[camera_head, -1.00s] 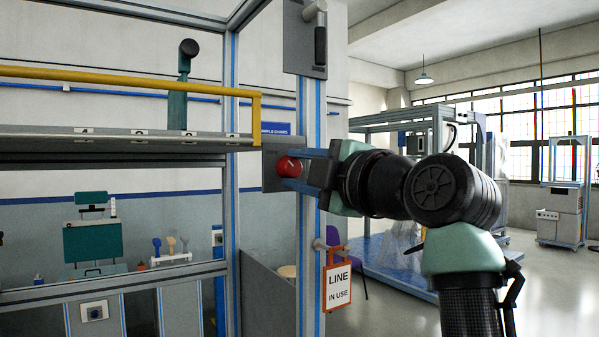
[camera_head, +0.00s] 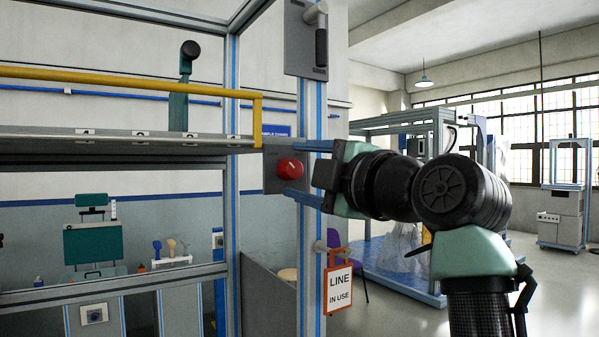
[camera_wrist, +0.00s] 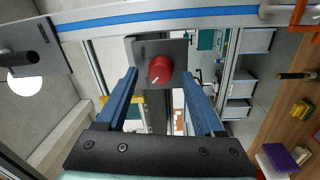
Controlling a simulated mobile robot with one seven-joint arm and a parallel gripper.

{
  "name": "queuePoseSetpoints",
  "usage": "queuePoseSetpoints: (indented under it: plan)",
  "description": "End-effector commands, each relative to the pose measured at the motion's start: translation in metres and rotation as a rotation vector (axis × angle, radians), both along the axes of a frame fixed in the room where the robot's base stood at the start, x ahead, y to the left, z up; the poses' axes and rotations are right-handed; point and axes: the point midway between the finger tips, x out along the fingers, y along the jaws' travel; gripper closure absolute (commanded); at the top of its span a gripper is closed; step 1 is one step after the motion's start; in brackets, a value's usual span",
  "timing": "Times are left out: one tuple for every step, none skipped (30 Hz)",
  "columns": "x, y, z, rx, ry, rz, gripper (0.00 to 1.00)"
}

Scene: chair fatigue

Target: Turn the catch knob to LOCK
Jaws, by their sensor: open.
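The round red catch knob (camera_head: 290,169) sits on a grey plate (camera_head: 271,181) fixed to the frame post. In the wrist view the knob (camera_wrist: 160,70) carries a pale pointer mark directed to its lower left. Any LOCK lettering is too small to read. My gripper (camera_head: 304,171) is open, with its blue fingers spread wide. In the head view one finger is above the knob and one below. In the wrist view they lie left and right of it, with clear gaps on both sides. The fingers do not grip the knob.
A yellow rail (camera_head: 130,78) and shelf edge end just left of the plate. A grey handle unit (camera_head: 305,50) is mounted above on the post. An orange-framed LINE IN USE sign (camera_head: 339,287) hangs below. Open floor lies to the right.

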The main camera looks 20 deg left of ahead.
Motion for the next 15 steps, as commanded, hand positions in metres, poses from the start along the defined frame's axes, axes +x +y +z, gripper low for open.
queuePoseSetpoints:
  plan:
    - [-0.004, -0.007, -0.003, 0.000, -0.002, -0.003, 0.31]
    - [-0.007, -0.011, -0.004, 0.000, -0.002, -0.003, 0.31]
    - [-0.012, -0.017, -0.005, 0.000, -0.004, -0.005, 0.31]
    - [-0.015, -0.022, -0.006, -0.001, -0.003, -0.004, 0.31]
    - [-0.019, -0.027, -0.006, 0.000, -0.004, -0.004, 0.31]
    - [-0.025, -0.034, -0.007, 0.000, -0.004, -0.004, 0.31]
    - [-0.030, -0.040, -0.008, -0.001, -0.005, -0.006, 0.31]
    - [-0.034, -0.046, -0.008, 0.000, -0.003, -0.005, 0.31]
    - [-0.039, -0.052, -0.008, 0.000, -0.004, -0.004, 0.31]
    - [-0.044, -0.058, -0.009, 0.000, -0.004, -0.005, 0.31]
    - [-0.047, -0.062, -0.009, -0.001, -0.004, -0.005, 0.31]
    - [-0.052, -0.069, -0.009, 0.000, -0.004, -0.004, 0.31]
    - [-0.056, -0.073, -0.009, -0.001, -0.003, -0.004, 0.31]
    - [-0.059, -0.077, -0.010, -0.001, -0.002, -0.003, 0.31]
    - [-0.063, -0.081, -0.010, 0.000, -0.003, -0.003, 0.31]
